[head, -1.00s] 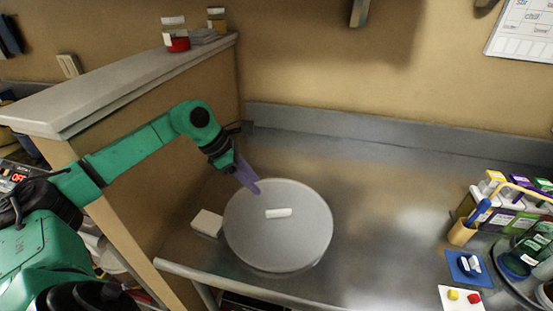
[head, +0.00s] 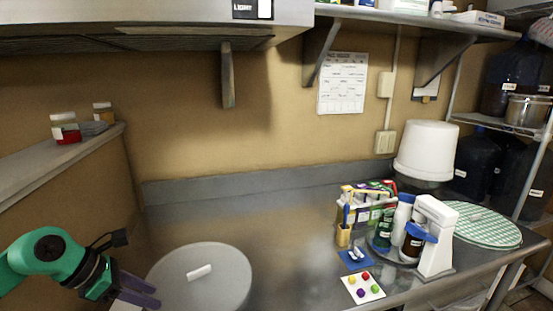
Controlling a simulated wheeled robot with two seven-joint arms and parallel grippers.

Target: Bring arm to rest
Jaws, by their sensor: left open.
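My left gripper (head: 138,291) is at the lower left of the head view, at the end of my green arm. Its purple fingers are open and point right, close to the left edge of a round grey lid or turntable (head: 225,283). A small white cylinder (head: 199,272) lies on that round top, apart from the fingers. I cannot tell whether the fingers touch the round top. My right gripper does not show.
A steel counter (head: 290,245) has clear room in its middle. To the right are a box of packets (head: 372,207), a blue mat (head: 355,260), a card with coloured dots (head: 362,288), a white device (head: 436,236) and a white bucket (head: 427,150). A ledge (head: 60,158) stands left.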

